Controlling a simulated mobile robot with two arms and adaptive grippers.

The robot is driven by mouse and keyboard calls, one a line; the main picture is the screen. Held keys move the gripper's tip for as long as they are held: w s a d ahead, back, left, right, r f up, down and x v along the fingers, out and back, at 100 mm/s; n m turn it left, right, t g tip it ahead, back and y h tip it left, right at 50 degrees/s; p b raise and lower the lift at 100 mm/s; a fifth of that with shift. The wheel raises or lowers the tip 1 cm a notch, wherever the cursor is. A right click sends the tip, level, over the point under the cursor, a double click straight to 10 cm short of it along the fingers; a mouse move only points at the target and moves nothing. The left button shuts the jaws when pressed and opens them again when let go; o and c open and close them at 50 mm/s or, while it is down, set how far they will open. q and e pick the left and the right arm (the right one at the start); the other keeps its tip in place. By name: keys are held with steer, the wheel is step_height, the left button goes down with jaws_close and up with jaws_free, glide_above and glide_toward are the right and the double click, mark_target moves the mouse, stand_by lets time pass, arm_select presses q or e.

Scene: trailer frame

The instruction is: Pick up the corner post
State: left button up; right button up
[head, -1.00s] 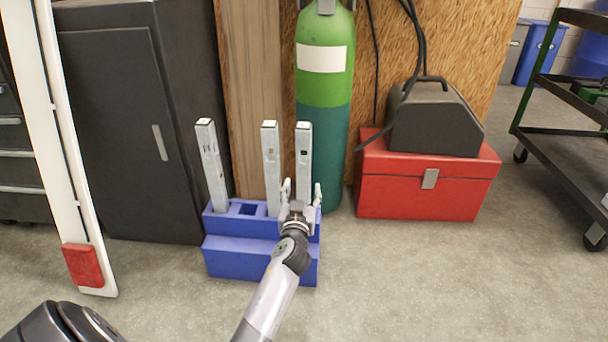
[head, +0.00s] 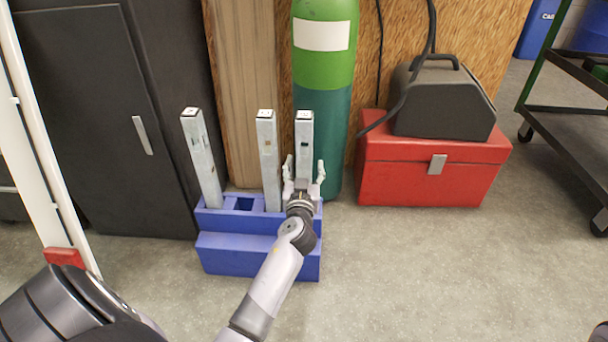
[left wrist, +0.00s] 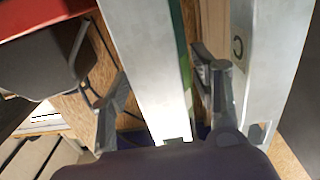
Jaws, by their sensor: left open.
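Three grey metal corner posts stand in a blue stepped holder (head: 258,262): a left post (head: 203,160) that leans a little, a middle post (head: 267,155) and a right post (head: 304,140). My left gripper (head: 304,172) is open at the right post, with one finger on each side of it. In the left wrist view this post (left wrist: 150,75) runs between the two open fingers (left wrist: 163,95), with gaps showing beside it. A second post (left wrist: 265,60) stands just outside the right finger there. The right post's lower end is hidden behind my gripper. My right gripper is not in view.
A green gas cylinder (head: 324,75) stands close behind the right post. A red toolbox (head: 430,175) with a dark case (head: 443,100) on it is to the right. A dark cabinet (head: 90,120) stands left. The floor in front is clear. A black cart (head: 575,125) is at far right.

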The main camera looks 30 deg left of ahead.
arm_select(q)
steer(key=shift+c, duration=0.3)
jaws_close()
stand_by(0.3)
steer(key=shift+r, duration=0.1)
